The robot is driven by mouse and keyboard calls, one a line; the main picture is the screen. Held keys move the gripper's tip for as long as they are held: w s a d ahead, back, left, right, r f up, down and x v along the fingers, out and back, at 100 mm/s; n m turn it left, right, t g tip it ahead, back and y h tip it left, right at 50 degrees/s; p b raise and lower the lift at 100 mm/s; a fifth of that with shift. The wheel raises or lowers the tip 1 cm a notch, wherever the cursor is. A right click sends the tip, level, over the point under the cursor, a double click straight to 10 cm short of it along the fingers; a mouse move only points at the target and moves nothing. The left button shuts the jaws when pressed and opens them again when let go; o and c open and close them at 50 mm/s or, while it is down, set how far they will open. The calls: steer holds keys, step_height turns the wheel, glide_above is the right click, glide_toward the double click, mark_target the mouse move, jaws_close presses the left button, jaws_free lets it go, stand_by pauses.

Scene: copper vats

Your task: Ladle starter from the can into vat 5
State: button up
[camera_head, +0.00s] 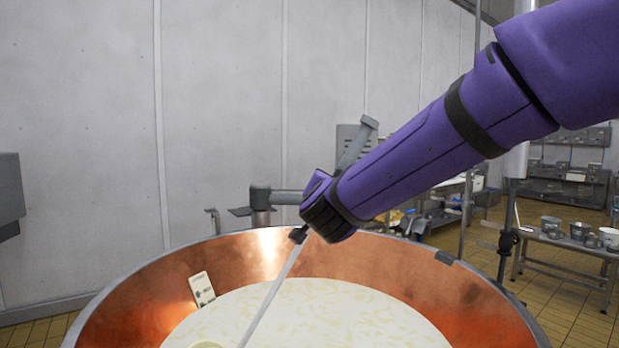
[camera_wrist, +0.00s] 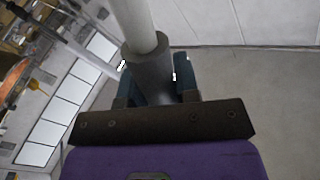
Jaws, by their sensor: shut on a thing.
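A copper vat (camera_head: 420,283) fills the lower head view, holding pale creamy liquid (camera_head: 345,315). No vat number is readable. My gripper (camera_head: 299,235) is over the vat, shut on the ladle. The ladle's long pale handle (camera_head: 268,305) slants down and left from the jaws. In the wrist view, the ladle's grey handle (camera_wrist: 146,62) is between the fingers of my gripper (camera_wrist: 151,75). I cannot see the starter can.
A white card-like device (camera_head: 202,290) sits at the vat's inner left wall. A grey pipe fitting (camera_head: 262,200) stands behind the rim. A bench (camera_head: 568,243) with several metal pots is at the right. Tiled floor shows between the vat and that bench.

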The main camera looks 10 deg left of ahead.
steer(key=w+d+f+m, duration=0.2)
steer(key=d+f+m, duration=0.2)
steer(key=d+f, duration=0.9)
steer(key=w+d+f+m, duration=0.2)
steer(key=d+f+m, duration=0.3)
steer(key=d+f, duration=0.8)
steer(key=a+f+m, duration=0.2)
steer(key=f+m, duration=0.1)
steer(key=f, duration=1.3)
steer(key=a+f+m, duration=0.2)
steer(key=f+m, duration=0.2)
steer(key=f, duration=1.2)
steer(key=shift+s+m, duration=0.15)
steer(key=shift+m, duration=0.15)
stand_by(0.3)
steer(key=shift+a, duration=0.1)
